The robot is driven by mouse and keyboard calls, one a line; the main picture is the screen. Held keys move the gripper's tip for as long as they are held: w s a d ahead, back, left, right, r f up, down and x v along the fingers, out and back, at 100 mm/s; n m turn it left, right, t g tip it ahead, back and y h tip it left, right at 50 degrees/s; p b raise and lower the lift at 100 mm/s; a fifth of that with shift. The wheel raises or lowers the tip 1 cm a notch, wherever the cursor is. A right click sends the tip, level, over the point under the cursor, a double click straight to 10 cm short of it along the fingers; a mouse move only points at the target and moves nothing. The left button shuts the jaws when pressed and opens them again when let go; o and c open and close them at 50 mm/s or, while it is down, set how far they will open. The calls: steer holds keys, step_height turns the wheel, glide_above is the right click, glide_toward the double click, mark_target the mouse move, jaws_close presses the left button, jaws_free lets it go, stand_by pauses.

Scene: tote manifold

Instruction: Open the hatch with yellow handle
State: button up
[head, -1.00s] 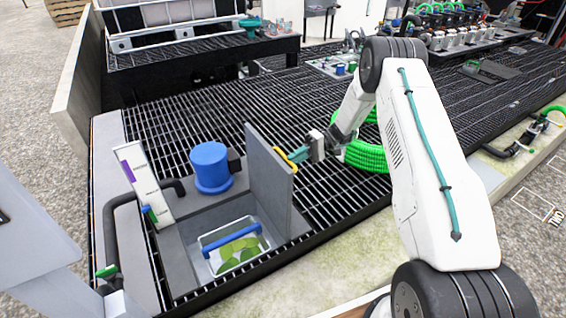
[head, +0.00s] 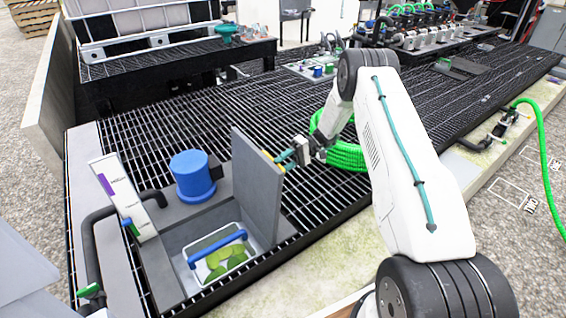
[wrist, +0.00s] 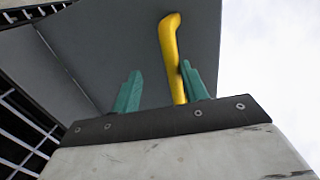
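The hatch (head: 256,190) is a grey panel standing upright, swung up from a square opening in the grating. Its yellow handle (head: 279,167) is on the right face, near the top edge, mostly hidden in the head view. My gripper (head: 288,157) is beside that face at the handle. In the wrist view, my gripper (wrist: 160,88) has its two teal fingers wide apart. The yellow handle (wrist: 172,50) shows between them, close to the right finger; I cannot tell whether they touch. The hatch panel (wrist: 110,45) fills the view behind.
In the opening sits a white basket (head: 196,247) with a blue bar and green contents. A blue cap (head: 193,176) and a tilted label board (head: 122,197) stand beside it. A coiled green hose (head: 345,155) lies behind my gripper. The grating (head: 150,130) beyond is mostly clear.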

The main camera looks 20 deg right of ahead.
steer(key=shift+w+d, duration=0.1)
steer(key=shift+d, duration=0.05)
stand_by(0.8)
steer(key=v, duration=0.7)
steer(key=shift+d, duration=0.4)
